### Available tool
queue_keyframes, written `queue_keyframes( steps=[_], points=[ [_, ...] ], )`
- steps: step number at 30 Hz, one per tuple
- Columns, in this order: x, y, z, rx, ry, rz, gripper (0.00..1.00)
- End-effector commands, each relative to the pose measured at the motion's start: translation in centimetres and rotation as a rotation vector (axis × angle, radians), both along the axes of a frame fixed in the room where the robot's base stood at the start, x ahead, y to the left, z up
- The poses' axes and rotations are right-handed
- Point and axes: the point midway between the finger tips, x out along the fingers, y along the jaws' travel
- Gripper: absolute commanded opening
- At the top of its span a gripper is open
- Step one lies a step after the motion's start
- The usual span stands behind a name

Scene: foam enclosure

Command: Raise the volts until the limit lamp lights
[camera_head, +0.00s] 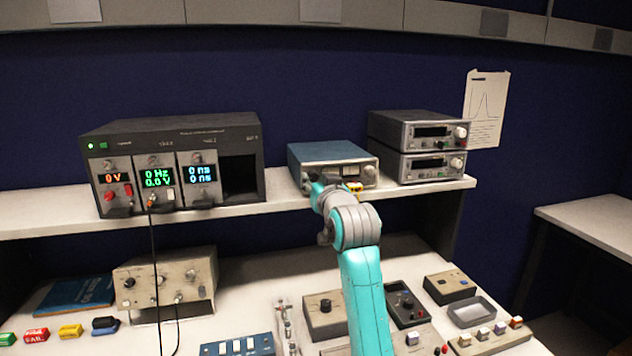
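A dark rack unit (172,128) stands on the shelf at the left. Its left module (116,185) shows an orange "0 V", with red controls below. Its middle module (158,180) reads 0 Hz and 0.0 V in green, and its right module (197,175) reads 0 ns twice in blue. A small green light (91,146) glows at the rack's upper left. I cannot make out which lamp is the limit lamp. My gripper (318,190) is at the front left of a blue-topped meter box (325,153), partly hidden by my wrist; contact and finger opening are unclear.
Two stacked grey instruments (420,145) stand right of the meter box. On the bench below are a beige box (165,280) with a black cable (154,250) hanging before it, several small control boxes and a grey tray (471,312). Shelf space between rack and meter box is clear.

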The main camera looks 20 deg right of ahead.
Motion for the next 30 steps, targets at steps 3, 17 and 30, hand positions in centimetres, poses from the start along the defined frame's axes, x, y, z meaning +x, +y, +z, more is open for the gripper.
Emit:
queue_keyframes(
  steps=[3,17,30],
  points=[
    [-0.01,0.0,-0.01,0.0,0.0,0.0,0.03],
    [-0.02,0.01,-0.02,0.067,0.001,0.0,0.0],
    [-0.02,0.06,-0.04,0.405,0.001,-0.001,0.0]
  ],
)
